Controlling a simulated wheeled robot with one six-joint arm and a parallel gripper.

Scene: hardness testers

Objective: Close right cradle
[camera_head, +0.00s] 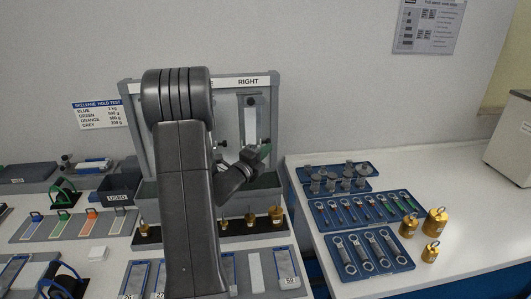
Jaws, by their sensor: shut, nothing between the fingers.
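A grey upright panel (136,112) stands on the left bench with the word RIGHT on its top edge. Under that word is the right cradle (250,125), a pale upright strip on a grey plate with a dark round knob near its top. My gripper (264,151) is shut and empty, just in front of the lower part of this cradle. A small green patch shows at its fingertips. I cannot tell whether the fingers touch the cradle, or how far the cradle is open. My arm hides the middle of the panel and most of its left half.
Brass weights (276,213) stand in a dark rack below the panel. To the right, blue trays (352,233) hold several wrenches and grey pieces, with loose brass weights (437,221) beside them. Coloured sample strips and a USED bin (118,187) lie left. Bare bench shows at the far right.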

